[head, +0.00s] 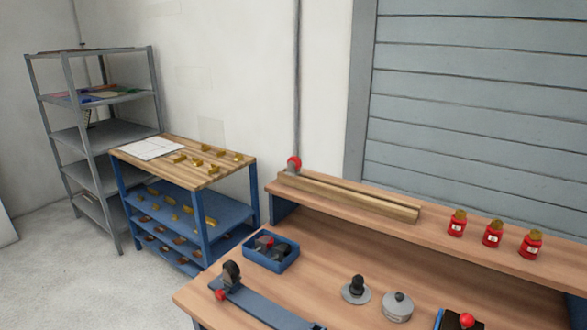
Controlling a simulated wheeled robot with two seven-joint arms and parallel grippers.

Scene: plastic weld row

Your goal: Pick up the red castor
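A red round wheel with a grey bracket, which looks like the red castor (294,164), stands at the left end of the raised wooden shelf (460,208) at the back of the workbench. It is beside the end of a long wooden rail (345,196). A blue bin (272,262) on the bench below holds small red, black and grey parts, too small to tell apart. Neither of my grippers is in view.
Several red tins (492,236) stand on the shelf's right. On the workbench (330,270) are a blue-grey bar (262,306) with a black wheel-like part, two round grey-based pieces (356,292) and a dark red-knobbed item (458,320). A blue cart (190,160) and grey rack (100,100) stand left.

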